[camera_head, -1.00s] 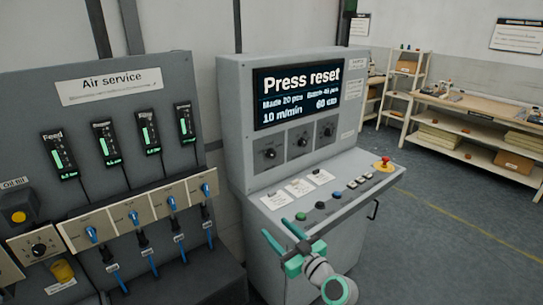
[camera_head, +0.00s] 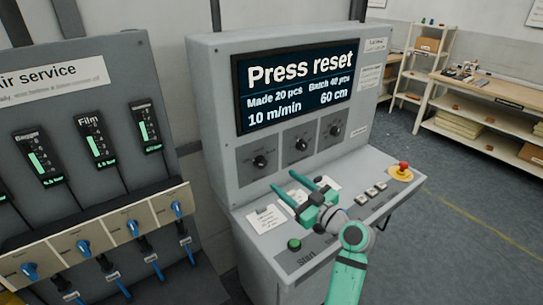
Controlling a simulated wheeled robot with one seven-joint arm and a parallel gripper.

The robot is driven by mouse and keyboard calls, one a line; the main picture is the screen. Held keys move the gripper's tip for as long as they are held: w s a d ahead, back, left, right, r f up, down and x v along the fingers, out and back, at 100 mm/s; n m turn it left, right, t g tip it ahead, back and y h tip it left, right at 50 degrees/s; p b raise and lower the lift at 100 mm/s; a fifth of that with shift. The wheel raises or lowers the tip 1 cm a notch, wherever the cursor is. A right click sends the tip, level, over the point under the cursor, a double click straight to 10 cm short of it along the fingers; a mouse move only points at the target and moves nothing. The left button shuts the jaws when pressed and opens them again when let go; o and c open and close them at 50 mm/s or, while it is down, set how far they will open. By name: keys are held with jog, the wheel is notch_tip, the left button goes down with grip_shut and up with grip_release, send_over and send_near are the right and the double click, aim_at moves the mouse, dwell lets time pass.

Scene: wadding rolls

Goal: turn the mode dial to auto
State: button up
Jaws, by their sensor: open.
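Three black dials on grey plates sit in a row on the upright face of the console: a left dial (camera_head: 260,162), a middle dial (camera_head: 301,144) and a right dial (camera_head: 335,131). Their small labels are too blurred to read, so I cannot tell which is the mode dial or where it points. My gripper (camera_head: 284,180) is open and empty, with its two green fingers pointing up and left. In the picture it lies below the left and middle dials, over the sloping desk, apart from the dials.
The screen (camera_head: 300,90) above the dials reads "Press reset". On the desk are a green button (camera_head: 294,244), paper cards (camera_head: 267,219), several small switches and a red emergency stop (camera_head: 403,168). The air service panel (camera_head: 80,110) stands at left. Floor is clear at right.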

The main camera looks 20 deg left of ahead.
aim_at(263, 164)
jog(key=x, duration=1.1)
jog(key=shift+s+a, duration=0.1)
jog(key=shift+w, duration=0.3)
jog(key=shift+s, duration=0.1)
jog(key=c, duration=1)
jog(key=shift+c, duration=0.2)
